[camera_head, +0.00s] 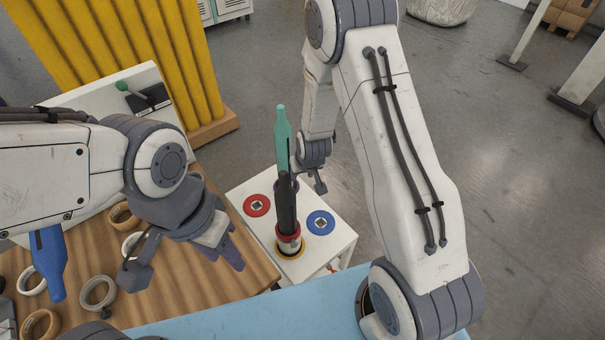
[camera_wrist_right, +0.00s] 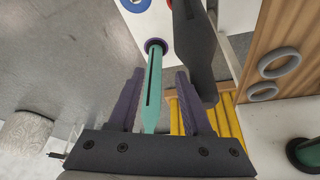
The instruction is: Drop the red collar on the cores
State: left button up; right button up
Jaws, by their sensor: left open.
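The red collar (camera_head: 288,230) is around the lower end of an upright black tool (camera_head: 287,205). It sits on top of a pale stack, apparently the cores (camera_head: 289,242), above a yellow ring (camera_head: 291,253) on the white stand (camera_head: 252,185). A teal tool (camera_head: 281,130) stands upright behind the black one, with a purple collar at its lower end. My right gripper (camera_wrist_right: 160,75) is open, its purple fingers on both sides of the teal tool with gaps. My left gripper (camera_head: 187,262) is open and empty over the wooden table, left of the stand.
A flat red disc (camera_head: 257,205) and a blue disc (camera_head: 320,222) lie on the stand. A green-knobbed device (camera_head: 144,95) and yellow pillars (camera_head: 150,45) are behind. A light blue surface (camera_head: 260,315) is in front.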

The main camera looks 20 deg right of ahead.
jog(key=p+v, duration=0.1)
jog(key=v, duration=0.9)
jog(key=shift+r, duration=0.25)
dwell(0.7)
